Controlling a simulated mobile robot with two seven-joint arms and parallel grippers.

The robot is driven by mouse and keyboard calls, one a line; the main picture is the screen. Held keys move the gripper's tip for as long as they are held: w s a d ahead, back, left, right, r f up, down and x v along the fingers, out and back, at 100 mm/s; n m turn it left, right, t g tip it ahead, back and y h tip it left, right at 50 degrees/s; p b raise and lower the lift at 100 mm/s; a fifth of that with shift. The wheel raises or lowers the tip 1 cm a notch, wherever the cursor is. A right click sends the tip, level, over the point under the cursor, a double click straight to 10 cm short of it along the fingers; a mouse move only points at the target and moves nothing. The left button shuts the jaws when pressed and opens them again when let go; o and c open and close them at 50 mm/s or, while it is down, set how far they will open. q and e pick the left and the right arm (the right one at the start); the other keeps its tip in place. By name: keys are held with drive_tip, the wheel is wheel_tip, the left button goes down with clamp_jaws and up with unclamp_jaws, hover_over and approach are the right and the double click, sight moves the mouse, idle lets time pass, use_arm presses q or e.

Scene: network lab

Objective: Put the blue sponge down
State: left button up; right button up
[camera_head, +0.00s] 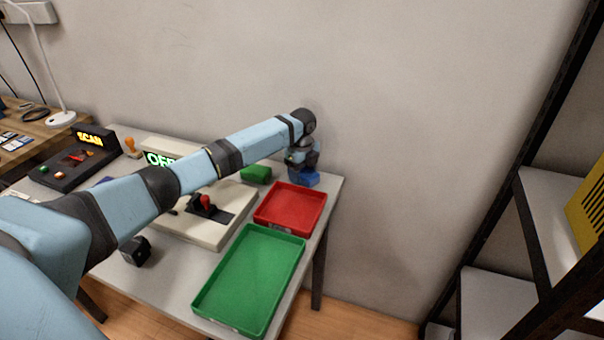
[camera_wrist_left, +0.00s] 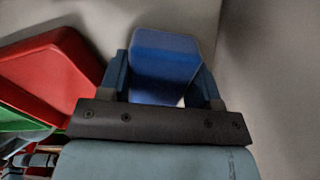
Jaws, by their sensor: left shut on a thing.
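The blue sponge (camera_head: 304,177) is at the far right corner of the table, under my left gripper (camera_head: 303,167). In the left wrist view the sponge (camera_wrist_left: 165,65) sits between the two fingers of my left gripper (camera_wrist_left: 163,80), which is shut on it. I cannot tell whether the sponge touches the table top. My right gripper is not in view.
A red tray (camera_head: 268,225) lies just in front of the sponge, and a green tray (camera_head: 222,310) lies nearer. A green block (camera_head: 256,174) is left of the sponge. A wall stands behind the table. A lever box (camera_head: 212,236) and black shelving (camera_head: 497,185) are also in view.

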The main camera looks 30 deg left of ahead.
sight(302, 170)
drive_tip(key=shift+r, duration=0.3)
use_arm(q)
drive_tip(key=o, duration=0.8)
drive_tip(key=shift+f, duration=0.1)
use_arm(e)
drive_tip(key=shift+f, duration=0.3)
use_arm(q)
drive_tip(key=shift+r+p, duration=1.05)
drive_tip(key=shift+r, duration=5.1)
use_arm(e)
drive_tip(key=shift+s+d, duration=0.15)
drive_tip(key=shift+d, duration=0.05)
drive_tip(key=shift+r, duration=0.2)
